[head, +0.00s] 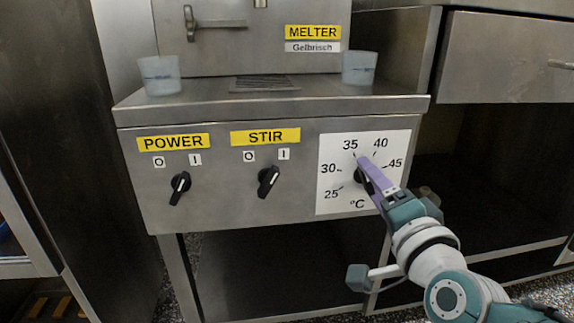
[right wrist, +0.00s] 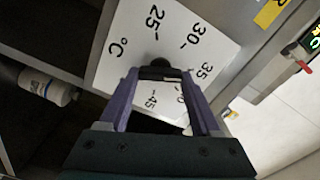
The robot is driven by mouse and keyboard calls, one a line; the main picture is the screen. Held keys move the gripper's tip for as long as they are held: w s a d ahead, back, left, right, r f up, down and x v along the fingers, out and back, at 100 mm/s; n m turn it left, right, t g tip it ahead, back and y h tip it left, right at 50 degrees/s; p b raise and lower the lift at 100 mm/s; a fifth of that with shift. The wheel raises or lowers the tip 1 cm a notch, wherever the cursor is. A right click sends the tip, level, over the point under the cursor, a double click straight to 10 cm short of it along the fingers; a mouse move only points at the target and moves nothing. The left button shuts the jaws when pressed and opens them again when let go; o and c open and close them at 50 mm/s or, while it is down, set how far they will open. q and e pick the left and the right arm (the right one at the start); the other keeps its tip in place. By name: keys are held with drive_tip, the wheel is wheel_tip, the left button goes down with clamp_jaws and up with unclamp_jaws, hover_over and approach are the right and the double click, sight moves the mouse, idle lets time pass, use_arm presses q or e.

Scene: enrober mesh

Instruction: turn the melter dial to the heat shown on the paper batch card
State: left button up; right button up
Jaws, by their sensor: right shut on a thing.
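The melter dial (head: 359,176) is a black knob on a white plate (head: 330,196) marked 25 to 45 °C, at the right of the steel melter front. My right gripper (head: 364,162) is at the dial, its purple fingers covering much of it. In the right wrist view the knob (right wrist: 158,68) sits between the two fingertips (right wrist: 160,76), and the gripper is shut on it. I cannot tell where the dial's pointer stands. A white label (head: 313,47) under the yellow MELTER sign seems to read "Gelbrisch". No paper batch card is in view. My left gripper is not in view.
Black POWER (head: 180,188) and STIR (head: 268,182) switches are left of the dial. Two translucent cups (head: 160,75) (head: 359,68) stand on the melter's ledge, beside a grate (head: 264,84). A white bottle (right wrist: 46,86) lies in the dark space beside the dial plate.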

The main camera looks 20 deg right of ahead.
idle(0.5)
drive_tip(key=o, duration=1.4)
drive_tip(key=shift+s, duration=0.1)
drive_tip(key=p+v, duration=0.3)
drive_tip(key=v, duration=0.6)
drive_tip(key=shift+s+a+p, duration=0.2)
drive_tip(key=shift+s+p, duration=0.1)
drive_tip(key=shift+s, duration=0.05)
